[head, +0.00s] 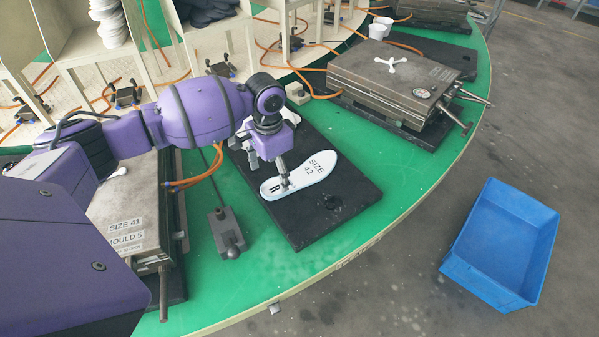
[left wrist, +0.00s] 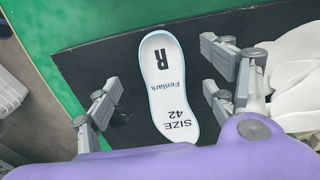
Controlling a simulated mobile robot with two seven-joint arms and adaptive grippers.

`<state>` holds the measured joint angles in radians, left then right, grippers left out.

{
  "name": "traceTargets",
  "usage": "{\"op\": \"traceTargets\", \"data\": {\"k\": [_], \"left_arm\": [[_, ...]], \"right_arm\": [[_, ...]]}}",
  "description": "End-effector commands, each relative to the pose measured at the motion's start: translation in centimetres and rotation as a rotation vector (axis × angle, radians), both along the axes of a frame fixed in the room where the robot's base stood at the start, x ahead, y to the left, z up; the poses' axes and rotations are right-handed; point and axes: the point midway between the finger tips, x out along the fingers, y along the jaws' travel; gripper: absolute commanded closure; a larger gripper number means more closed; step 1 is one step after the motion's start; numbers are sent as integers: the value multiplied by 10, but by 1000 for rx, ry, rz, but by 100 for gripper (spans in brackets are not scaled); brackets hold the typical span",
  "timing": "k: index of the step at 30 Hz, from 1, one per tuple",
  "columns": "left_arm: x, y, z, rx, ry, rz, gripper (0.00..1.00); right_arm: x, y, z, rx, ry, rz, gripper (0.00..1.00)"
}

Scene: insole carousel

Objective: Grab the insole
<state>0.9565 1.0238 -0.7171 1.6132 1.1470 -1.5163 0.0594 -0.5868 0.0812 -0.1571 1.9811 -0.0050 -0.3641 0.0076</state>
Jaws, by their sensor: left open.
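A white insole (head: 318,168) marked "SIZE 42" and "R" lies flat on a black plate (head: 345,195) on the green carousel top. My left gripper (head: 284,184) is over the insole's "R" end, pointing down. In the left wrist view the insole (left wrist: 162,62) shows between the two spread fingers of my left gripper (left wrist: 165,88), with a gap on each side. The gripper is open and holds nothing. My purple wrist hides the insole's lower end in that view. My right gripper is not in view.
A closed metal mould (head: 385,80) stands behind right, and another mould (head: 130,215) marked "SIZE 41" stands left. A blue bin (head: 505,245) stands on the floor at right. White shapes (left wrist: 300,85) show at the wrist view's right.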

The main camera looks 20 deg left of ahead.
Motion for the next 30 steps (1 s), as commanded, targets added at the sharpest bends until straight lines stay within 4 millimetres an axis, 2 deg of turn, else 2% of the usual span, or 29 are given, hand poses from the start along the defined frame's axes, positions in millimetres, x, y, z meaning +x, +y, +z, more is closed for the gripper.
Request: {"op": "traceTargets", "data": {"k": [4,11,18,30], "left_arm": [[0,-1,-13,0,-1,0,24],[0,-3,-47,1,-1,2,24],[1,-3,-51,1,-3,1,24],[1,-3,-50,1,-4,0,72]], "right_arm": [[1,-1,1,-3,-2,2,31],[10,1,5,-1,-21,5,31],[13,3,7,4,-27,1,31],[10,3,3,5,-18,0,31]]}}
